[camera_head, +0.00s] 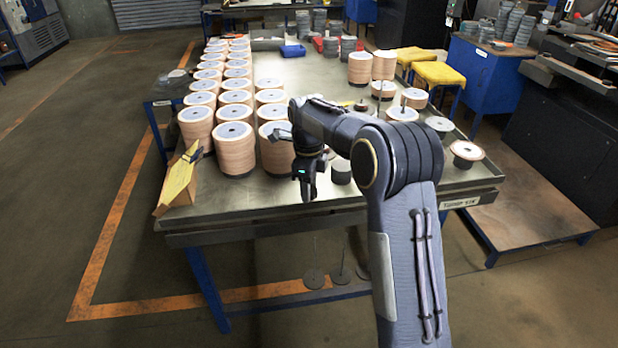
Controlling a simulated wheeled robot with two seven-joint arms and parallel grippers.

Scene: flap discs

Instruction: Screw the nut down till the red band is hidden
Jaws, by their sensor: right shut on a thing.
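My right gripper (308,192) points down near the front edge of the work table, in front of the stacks of discs. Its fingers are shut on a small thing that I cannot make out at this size. I cannot make out the nut or the red band; they may be hidden by the fingers or too small. Several dark spindles and holders with discs (467,151) stand on the right part of the table. My left gripper is not in view.
Tall stacks of tan flap discs (235,148) fill the left side of the metal table (230,200). A short dark cylinder (342,171) stands just right of my gripper. A yellow wedge-shaped holder (178,183) is at the front left corner. Yellow-topped stools (438,75) stand behind.

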